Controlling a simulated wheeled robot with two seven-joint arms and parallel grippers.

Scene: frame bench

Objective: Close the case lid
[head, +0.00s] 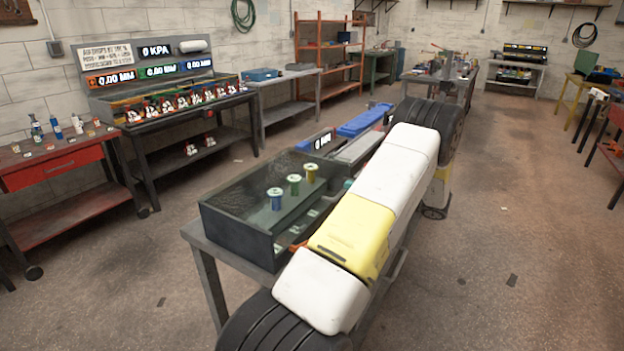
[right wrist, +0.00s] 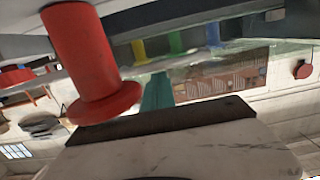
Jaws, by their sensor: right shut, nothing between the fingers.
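A dark box-shaped case (head: 236,222) stands on the grey bench in the head view. Its top looks glassy and see-through, and blue, green and yellow spool-shaped posts show on it. I cannot tell the lid apart clearly, nor how far it is open. My right arm crosses in front of the case's right side. My right gripper is hidden behind that arm in the head view; in the right wrist view (right wrist: 157,90) it is shut and empty. A red flanged post (right wrist: 82,50) is close to it at the left. I cannot tell whether they touch. My left gripper is out of view.
The grey bench (head: 198,243) also carries a small display unit (head: 323,141) and a blue tray-like thing (head: 362,121) behind the case. A red cart (head: 60,172) and a gauge bench (head: 180,130) stand at the left. The floor between is clear.

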